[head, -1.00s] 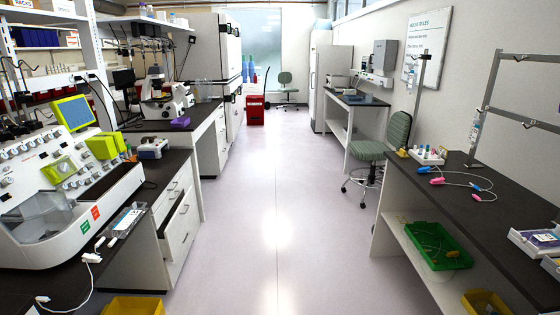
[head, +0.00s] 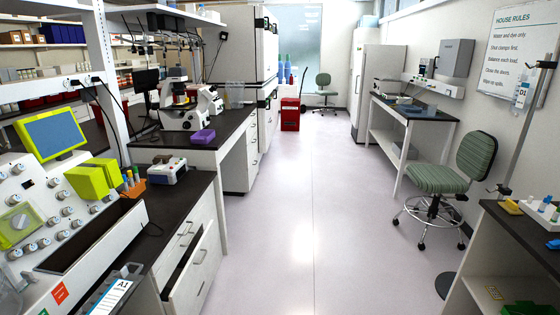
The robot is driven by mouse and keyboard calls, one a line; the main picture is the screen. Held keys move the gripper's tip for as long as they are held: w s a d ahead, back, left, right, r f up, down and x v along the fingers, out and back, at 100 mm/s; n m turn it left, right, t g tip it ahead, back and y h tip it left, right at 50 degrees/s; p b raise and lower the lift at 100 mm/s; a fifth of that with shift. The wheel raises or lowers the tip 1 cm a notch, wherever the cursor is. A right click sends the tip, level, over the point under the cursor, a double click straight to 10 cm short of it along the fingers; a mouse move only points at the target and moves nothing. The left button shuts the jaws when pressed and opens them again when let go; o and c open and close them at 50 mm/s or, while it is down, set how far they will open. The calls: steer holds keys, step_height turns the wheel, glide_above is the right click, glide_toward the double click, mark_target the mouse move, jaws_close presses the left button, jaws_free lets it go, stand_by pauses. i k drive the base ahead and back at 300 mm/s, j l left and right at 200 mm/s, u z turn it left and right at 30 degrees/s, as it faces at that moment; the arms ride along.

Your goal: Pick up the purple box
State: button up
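The purple box (head: 203,136) is a small box lying on the dark bench top (head: 222,128) on the left side of the aisle, in the head view. It is in front of and to the right of a white microscope (head: 186,105), near the bench's aisle edge. Nothing covers it. My gripper is not in view.
The aisle floor (head: 310,190) is clear ahead. An open drawer (head: 195,275) juts from the near left bench. A green swivel chair (head: 440,180) stands at the right. A red bin (head: 290,114) stands at the far end.

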mark_target(203, 136)
steer(key=i+u, duration=0.1)
steer(key=i, duration=0.35)
steer(key=i+l+u, duration=0.15)
steer(key=i, duration=0.3)
steer(key=i+l+u, duration=0.1)
steer(key=i, duration=0.3)
steer(key=i+l+u, duration=0.15)
steer(key=i, duration=0.3)
steer(key=i+l+u, duration=1.2)
steer(key=i+l, duration=0.05)
steer(key=l, duration=0.05)
